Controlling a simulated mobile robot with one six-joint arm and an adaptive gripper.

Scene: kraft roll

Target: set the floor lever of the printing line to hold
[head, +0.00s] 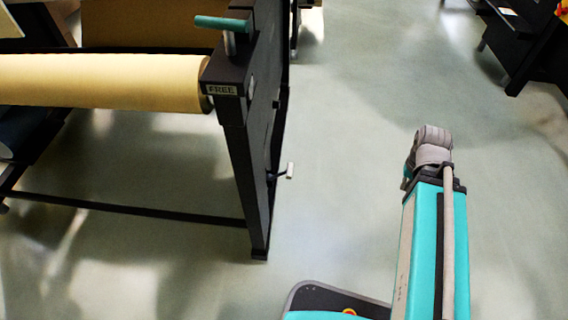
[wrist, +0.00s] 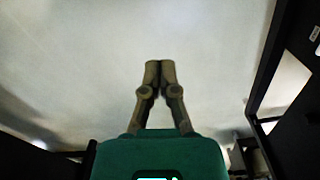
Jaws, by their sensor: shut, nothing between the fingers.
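A black roll stand (head: 240,120) is at the left of the head view, with a FREE plate (head: 221,90) on its front. A lever with a teal handle (head: 222,23) stands on top of it. A small pale-tipped lever (head: 290,170) sticks out low on the stand's right side; I cannot tell which setting it is at. My gripper (wrist: 160,66) is shut and empty in the wrist view, above pale floor. In the head view my arm is right of the stand, apart from it, and the fingers are not clear.
A kraft paper roll (head: 105,82) lies across the stand, with a low crossbar (head: 130,208) beneath. Pale floor (head: 345,150) is clear between the stand and my arm. Dark equipment (head: 515,45) is at the far right. A dark frame (wrist: 270,60) edges the wrist view's right side.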

